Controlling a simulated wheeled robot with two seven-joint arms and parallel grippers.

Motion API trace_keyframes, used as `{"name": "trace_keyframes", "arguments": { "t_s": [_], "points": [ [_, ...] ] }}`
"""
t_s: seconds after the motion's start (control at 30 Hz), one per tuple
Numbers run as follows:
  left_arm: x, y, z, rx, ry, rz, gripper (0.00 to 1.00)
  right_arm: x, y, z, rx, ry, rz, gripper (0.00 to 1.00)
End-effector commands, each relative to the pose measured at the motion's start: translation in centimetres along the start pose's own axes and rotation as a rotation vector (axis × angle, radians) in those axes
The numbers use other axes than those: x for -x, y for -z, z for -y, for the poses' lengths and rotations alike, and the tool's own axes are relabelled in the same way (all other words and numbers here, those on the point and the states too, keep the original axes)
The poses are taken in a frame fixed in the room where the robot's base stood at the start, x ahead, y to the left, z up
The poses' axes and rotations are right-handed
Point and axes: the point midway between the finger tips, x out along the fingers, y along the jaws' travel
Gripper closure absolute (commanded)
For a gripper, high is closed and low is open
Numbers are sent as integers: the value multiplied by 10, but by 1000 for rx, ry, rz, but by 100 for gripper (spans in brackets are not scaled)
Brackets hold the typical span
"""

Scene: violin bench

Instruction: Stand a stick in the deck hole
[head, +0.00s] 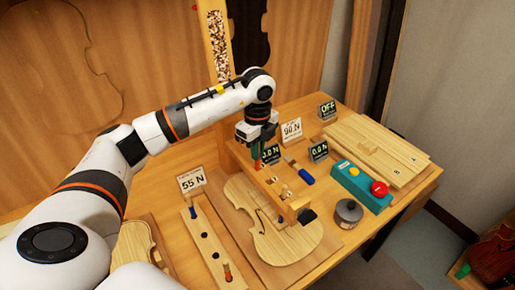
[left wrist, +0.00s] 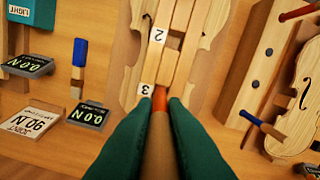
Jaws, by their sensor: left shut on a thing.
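My left gripper (head: 256,162) has green fingers and is shut on a wooden stick with an orange-red end (left wrist: 160,100). It is above the far end of the wooden deck (head: 285,190) that spans the violin plate (head: 265,238). In the left wrist view the stick's orange-red end shows beside the deck's label 3 (left wrist: 146,90), with label 2 (left wrist: 158,36) farther up. The hole under the stick is hidden, and I cannot tell whether the stick touches the deck. My right gripper is not in view.
A holed board (head: 211,250) lies left of the violin, with a blue-ended stick and a red-ended stick. Another blue-ended stick (head: 307,179) lies near the 90 N sign (head: 291,131). A teal button box (head: 362,187) and a grey tin (head: 348,213) stand to the right.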

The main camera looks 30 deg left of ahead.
Motion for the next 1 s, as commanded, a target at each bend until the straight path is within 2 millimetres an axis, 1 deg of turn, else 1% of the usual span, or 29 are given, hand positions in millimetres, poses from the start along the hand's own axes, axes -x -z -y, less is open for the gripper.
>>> {"name": "trace_keyframes", "arguments": {
  "t_s": [1.0],
  "points": [
    [-27,0,0,0,0,0,100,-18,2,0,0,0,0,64]
  ]
}}
